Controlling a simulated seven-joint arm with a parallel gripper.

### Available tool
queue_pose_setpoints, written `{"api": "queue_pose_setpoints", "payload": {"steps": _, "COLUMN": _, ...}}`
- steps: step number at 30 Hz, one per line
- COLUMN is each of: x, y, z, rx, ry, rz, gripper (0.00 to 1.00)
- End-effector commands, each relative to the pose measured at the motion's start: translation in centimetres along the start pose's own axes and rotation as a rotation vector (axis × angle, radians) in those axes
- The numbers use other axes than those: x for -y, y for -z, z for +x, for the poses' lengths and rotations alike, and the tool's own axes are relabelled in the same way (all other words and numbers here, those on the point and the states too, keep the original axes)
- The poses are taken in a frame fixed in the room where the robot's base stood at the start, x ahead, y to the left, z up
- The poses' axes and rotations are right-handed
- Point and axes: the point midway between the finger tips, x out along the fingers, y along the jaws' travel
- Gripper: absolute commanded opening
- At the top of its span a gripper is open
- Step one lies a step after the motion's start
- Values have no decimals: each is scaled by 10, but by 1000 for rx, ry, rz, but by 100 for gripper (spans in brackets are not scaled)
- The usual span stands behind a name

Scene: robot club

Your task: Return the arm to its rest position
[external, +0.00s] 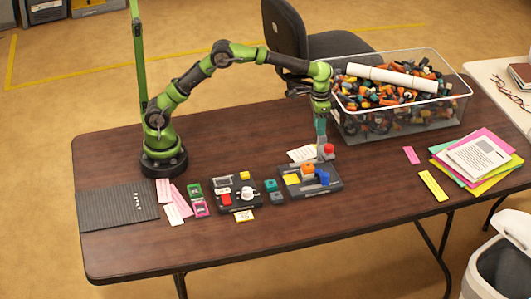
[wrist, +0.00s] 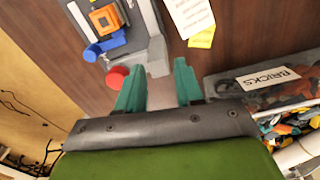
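My gripper (external: 321,138) hangs at the end of my outstretched green arm, pointing down above the back right edge of a dark tray (external: 293,189). In the wrist view my gripper (wrist: 159,76) shows two teal fingers standing apart, with a gap between them. A red round piece (external: 328,148) is close beside the fingers; it also shows in the wrist view (wrist: 117,77), left of the left finger. A grey part (wrist: 158,56) shows beyond the gap; I cannot tell whether a finger touches it. An orange block (external: 307,169) and a blue piece (external: 323,177) sit on the tray.
A clear bin of bricks (external: 455,88) with a white roll on top stands close right of my gripper. A second dark panel (external: 235,207), cards and a ridged grey mat (external: 105,210) lie to the left. Coloured papers (external: 478,153) lie right. An office chair (external: 285,28) stands behind.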

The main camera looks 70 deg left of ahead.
Motion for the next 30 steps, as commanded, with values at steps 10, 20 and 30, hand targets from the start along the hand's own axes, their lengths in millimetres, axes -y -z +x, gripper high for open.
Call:
{"api": "queue_pose_setpoints", "payload": {"steps": 10, "x": 69, "y": -95, "z": -61, "rx": -183, "ry": 86, "rz": 181, "gripper": 36}}
{"api": "queue_pose_setpoints", "payload": {"steps": 20, "x": 123, "y": -218, "z": -87, "rx": -382, "ry": 215, "rz": 275, "gripper": 36}}
{"api": "queue_pose_setpoints", "payload": {"steps": 30, "x": 145, "y": -289, "z": -92, "rx": -531, "ry": 306, "rz": 228, "gripper": 36}}
